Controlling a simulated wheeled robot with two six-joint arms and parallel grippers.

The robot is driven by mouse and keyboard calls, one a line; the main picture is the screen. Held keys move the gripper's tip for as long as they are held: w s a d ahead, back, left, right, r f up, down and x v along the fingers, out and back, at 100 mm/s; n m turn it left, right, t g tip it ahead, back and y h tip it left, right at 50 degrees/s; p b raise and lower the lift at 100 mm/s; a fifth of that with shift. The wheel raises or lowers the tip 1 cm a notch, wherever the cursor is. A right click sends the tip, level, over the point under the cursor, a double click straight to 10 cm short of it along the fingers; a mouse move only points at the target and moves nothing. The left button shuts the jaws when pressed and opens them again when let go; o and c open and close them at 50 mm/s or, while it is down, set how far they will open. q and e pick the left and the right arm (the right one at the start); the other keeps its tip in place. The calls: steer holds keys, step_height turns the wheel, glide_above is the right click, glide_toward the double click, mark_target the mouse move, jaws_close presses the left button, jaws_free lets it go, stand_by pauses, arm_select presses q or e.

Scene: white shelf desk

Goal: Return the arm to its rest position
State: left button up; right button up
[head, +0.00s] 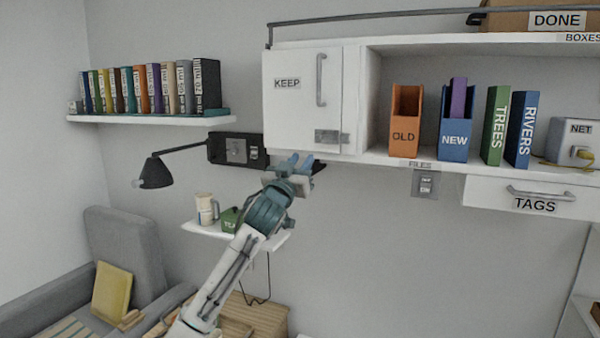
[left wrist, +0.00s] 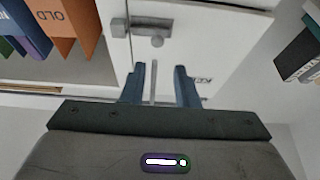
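My left arm reaches up from the bottom of the head view. Its gripper (head: 291,164) is just below the lower edge of the white KEEP cabinet door (head: 290,115), near its metal latch plate (head: 328,137). In the left wrist view the two blue fingers of this gripper (left wrist: 160,84) stand apart with nothing between them. The latch (left wrist: 150,33) shows beyond the fingertips there. Whether the fingers touch the door cannot be told. The KEEP door looks closed. My right gripper is not in view.
The shelf holds an orange OLD file box (head: 405,120), a blue NEW box (head: 457,125) and green and blue binders. A black lamp (head: 157,172) hangs left of the arm. A small shelf (head: 200,229) with a mug (head: 206,209) and green TEA box (head: 230,219) lies behind the forearm.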

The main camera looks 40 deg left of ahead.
arm_select(q)
steer(key=shift+f, duration=0.1)
stand_by(0.5)
